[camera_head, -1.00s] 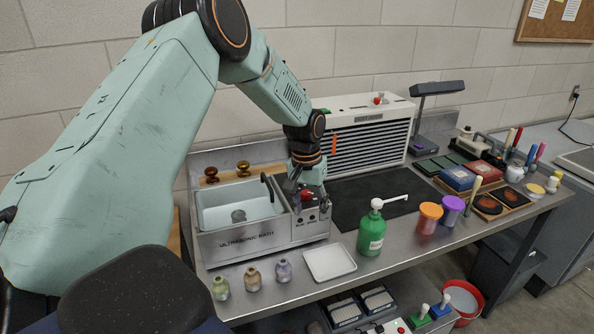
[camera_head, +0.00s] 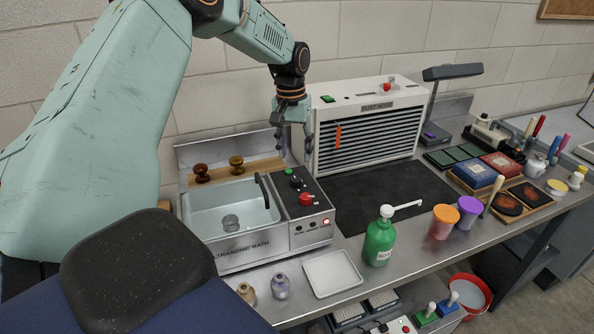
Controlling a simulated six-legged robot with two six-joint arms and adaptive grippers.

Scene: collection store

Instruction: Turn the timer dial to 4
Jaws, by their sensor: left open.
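The ultrasonic bath (camera_head: 238,250) stands at the left of the bench, with a control panel at its right end. On the panel's sloping top are a red dial (camera_head: 306,199), a black knob (camera_head: 297,183) and a green button (camera_head: 290,171). Dial numbers and pointer are too small to read, and I cannot tell which knob is the timer. A red light (camera_head: 326,222) shows on the panel's front. My left gripper (camera_head: 294,148) is open and empty, fingers pointing down, above and behind the panel, apart from the dials. My right gripper is out of view.
The dust hood (camera_head: 368,135) stands behind the dark mat (camera_head: 385,192), right of my gripper. A green pump bottle (camera_head: 379,242) and a white tray (camera_head: 332,273) stand in front. The bath's black tap (camera_head: 263,190) is close left of the panel. The mat is clear.

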